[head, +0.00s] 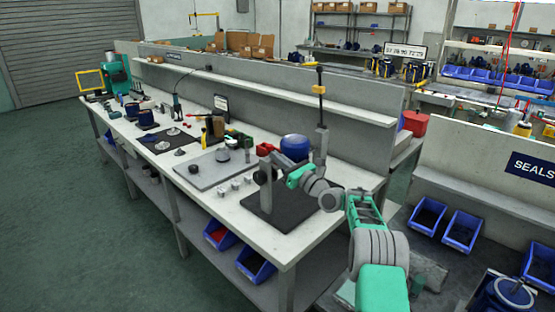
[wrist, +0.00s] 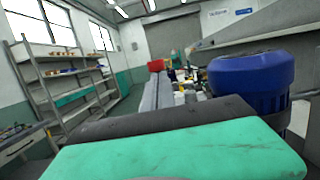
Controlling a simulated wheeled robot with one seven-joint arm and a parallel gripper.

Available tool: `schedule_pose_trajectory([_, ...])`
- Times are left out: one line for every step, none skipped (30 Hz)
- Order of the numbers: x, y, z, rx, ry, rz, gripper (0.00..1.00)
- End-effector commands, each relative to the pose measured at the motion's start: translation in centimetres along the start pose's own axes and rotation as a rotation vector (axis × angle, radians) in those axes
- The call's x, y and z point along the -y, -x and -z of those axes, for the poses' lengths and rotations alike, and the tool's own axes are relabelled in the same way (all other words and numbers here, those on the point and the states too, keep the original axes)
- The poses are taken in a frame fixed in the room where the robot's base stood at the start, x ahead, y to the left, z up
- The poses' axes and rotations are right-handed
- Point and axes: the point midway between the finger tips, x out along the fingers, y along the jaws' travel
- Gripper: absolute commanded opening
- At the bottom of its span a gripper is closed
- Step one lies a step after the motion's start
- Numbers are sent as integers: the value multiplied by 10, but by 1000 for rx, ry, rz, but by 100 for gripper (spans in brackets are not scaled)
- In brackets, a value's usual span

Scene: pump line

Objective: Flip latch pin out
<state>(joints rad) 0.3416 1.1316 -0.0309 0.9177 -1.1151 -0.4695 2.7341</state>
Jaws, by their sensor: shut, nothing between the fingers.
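My gripper (head: 272,163) is at the near end of the workbench, above a dark mat (head: 292,220). It is shut and empty. Its dark end is close to a grey upright stand (head: 267,197) with a black round part; I cannot tell whether they touch. I cannot make out the latch pin in either view. A blue rounded pump part (head: 295,147) is behind my gripper, and a large blue body (wrist: 250,82) fills the right of the wrist view. My green gripper housing covers the bottom of the wrist view, and the fingertips are hidden there.
A grey plate (head: 205,172) with small parts lies left of the mat. A tall post with a yellow fitting (head: 319,90) rises behind my wrist. The shelf and back panel (head: 340,115) bound the bench. Blue bins (head: 256,265) sit below. The floor at left is clear.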

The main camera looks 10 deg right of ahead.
Motion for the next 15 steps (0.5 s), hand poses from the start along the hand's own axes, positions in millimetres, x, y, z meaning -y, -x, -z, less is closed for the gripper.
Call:
schedule_pose_trajectory([0, -1, -6, 8, 7, -1, 0])
schedule_pose_trajectory([0, -1, -6, 9, 7, -1, 0])
schedule_pose_trajectory([0, -1, -6, 9, 7, -1, 0])
schedule_pose_trajectory([0, -1, -6, 9, 8, -1, 0])
schedule_pose_trajectory([0, -1, -5, 10, 8, -1, 0])
schedule_pose_trajectory([0, -1, -3, 10, 7, -2, 0])
schedule_pose_trajectory([0, 0, 0, 9, 7, -2, 0])
schedule_pose_trajectory([-1, 0, 4, 9, 7, -2, 0])
schedule_pose_trajectory([-1, 2, 10, 8, 5, -3, 0])
schedule_pose_trajectory([-1, 3, 17, 7, 4, -3, 0])
schedule_pose_trajectory([-2, 4, 24, 5, 3, -4, 0])
schedule_pose_trajectory([-3, 6, 35, 4, 1, -4, 0])
schedule_pose_trajectory([-3, 8, 43, 2, 0, -5, 0])
schedule_pose_trajectory([-4, 9, 51, 1, -2, -6, 0])
schedule_pose_trajectory([-1, 21, 40, 2, 1, -2, 0])
